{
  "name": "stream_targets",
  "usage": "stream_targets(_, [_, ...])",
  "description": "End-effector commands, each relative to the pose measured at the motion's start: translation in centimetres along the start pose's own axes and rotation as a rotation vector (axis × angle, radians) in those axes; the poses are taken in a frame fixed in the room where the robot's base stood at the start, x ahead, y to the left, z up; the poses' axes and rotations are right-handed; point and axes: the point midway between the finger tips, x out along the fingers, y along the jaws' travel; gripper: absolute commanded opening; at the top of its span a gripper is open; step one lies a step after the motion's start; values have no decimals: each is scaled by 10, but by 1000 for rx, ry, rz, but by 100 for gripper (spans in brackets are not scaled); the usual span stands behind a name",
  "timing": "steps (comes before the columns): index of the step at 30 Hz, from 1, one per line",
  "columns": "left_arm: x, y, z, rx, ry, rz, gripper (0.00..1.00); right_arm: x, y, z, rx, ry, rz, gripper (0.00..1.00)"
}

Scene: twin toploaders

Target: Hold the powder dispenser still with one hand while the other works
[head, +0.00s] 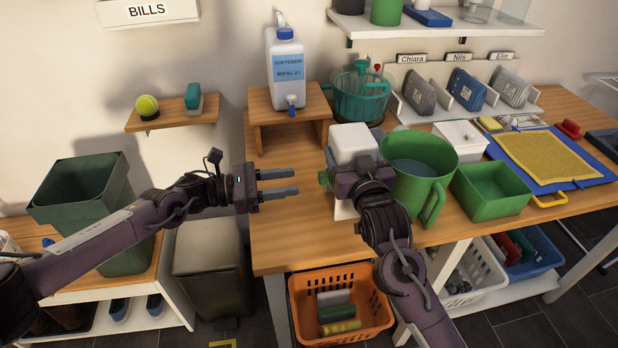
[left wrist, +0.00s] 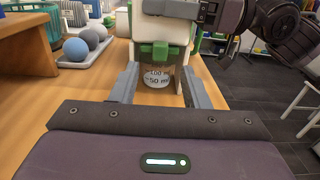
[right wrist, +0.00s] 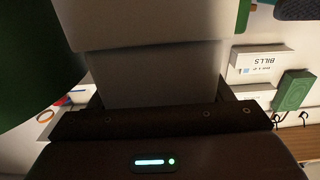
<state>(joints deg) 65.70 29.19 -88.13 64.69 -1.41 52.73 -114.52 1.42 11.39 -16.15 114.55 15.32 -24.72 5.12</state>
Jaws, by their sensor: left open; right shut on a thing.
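The powder dispenser (head: 352,142) is a white box standing upright on the wooden table. Its green lever (left wrist: 160,50) faces my left gripper, above a clear measuring cup (left wrist: 158,77) with "100 ml" and "50 ml" marks. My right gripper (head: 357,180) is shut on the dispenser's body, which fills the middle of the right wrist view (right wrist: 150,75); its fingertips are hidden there. My left gripper (head: 295,181) is open and empty, left of the dispenser and apart from it, its fingers pointing at the lever side.
A big green jug (head: 425,165) and a green bin (head: 492,192) stand right of the dispenser. Behind are a teal spinner (head: 361,100) and a softener bottle (head: 286,70) on a wooden stand (head: 268,105). The table's front left is clear. An orange basket (head: 300,308) sits below the edge.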

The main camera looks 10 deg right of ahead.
Motion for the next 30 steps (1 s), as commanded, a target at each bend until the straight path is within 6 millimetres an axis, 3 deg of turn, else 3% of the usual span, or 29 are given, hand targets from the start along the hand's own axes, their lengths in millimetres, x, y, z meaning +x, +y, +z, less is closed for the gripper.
stream_targets(3, [26, 0, 0, 0, -1, -2, 42, 0, 0, -1, 0, 2, 1, 37])
stream_targets(9, [53, 0, 0, 0, -1, -1, 42, 0, 0, -1, 0, 2, 1, 37])
stream_targets(22, [63, 0, 0, 0, 0, 2, 42, 0, 0, -1, 0, 2, 1, 37])
stream_targets(30, [63, 0, 0, 0, 0, 1, 8, 0, 0, -1, 0, 2, 1, 37])
